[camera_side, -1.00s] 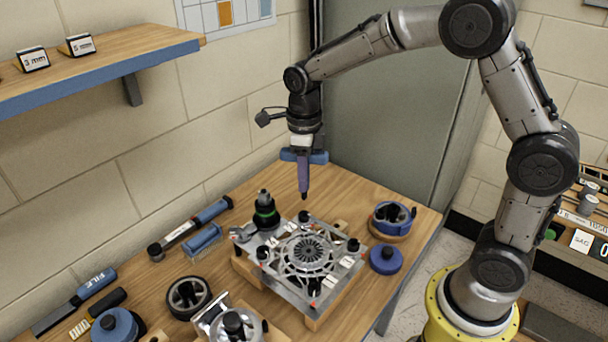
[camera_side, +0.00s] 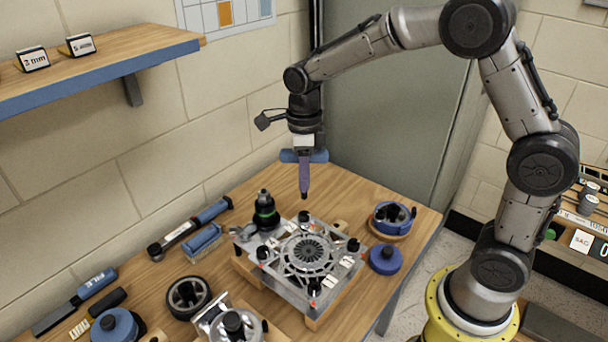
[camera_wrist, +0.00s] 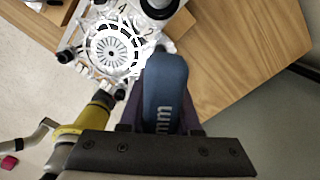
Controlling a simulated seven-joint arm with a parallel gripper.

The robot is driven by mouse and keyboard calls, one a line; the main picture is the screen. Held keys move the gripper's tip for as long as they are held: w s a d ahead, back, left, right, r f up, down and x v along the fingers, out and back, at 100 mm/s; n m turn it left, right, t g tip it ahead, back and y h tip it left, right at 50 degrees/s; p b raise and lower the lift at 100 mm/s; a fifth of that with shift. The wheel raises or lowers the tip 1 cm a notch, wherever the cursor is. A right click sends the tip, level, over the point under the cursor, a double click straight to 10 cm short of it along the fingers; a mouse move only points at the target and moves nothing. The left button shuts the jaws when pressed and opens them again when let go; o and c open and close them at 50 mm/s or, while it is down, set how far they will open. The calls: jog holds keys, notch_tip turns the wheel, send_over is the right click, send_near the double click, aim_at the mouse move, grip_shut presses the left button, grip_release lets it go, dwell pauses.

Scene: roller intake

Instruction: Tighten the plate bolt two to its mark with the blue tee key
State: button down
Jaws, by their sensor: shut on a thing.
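My gripper (camera_side: 303,147) is shut on the blue tee key (camera_side: 304,176) and holds it upright, tip down. The key's tip is in the air above the far corner of the metal plate (camera_side: 278,277), apart from the black bolt head (camera_side: 304,216) there. Other black bolt heads stand at the right (camera_side: 353,244), left (camera_side: 262,252) and front (camera_side: 314,287) corners. In the wrist view the blue key handle (camera_wrist: 165,85), marked "mm", hides part of the plate. A label "2" (camera_wrist: 150,33) shows on the plate there. The bolt marks are too small to read.
A blue-rimmed cup (camera_side: 393,217) and a blue round knob (camera_side: 386,259) are right of the plate. Tools lie to the left, including a torque wrench (camera_side: 190,228). A wall shelf (camera_side: 110,62) hangs upper left.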

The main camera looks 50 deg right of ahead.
aim_at(304, 199)
jog(key=n, duration=0.8)
jog(key=shift+n, duration=0.4)
jog(key=n, duration=0.7)
jog(key=shift+r, duration=0.15)
jog(key=n, duration=0.3)
jog(key=shift+n, duration=0.3)
jog(key=n, duration=0.5)
jog(key=shift+r, duration=0.15)
jog(key=n, duration=0.3)
jog(key=shift+n, duration=0.4)
jog(key=n, duration=0.4)
jog(key=shift+r+n, duration=0.15)
jog(key=shift+n, duration=0.25)
jog(key=shift+f, duration=2.05)
jog(key=shift+f, duration=1.4)
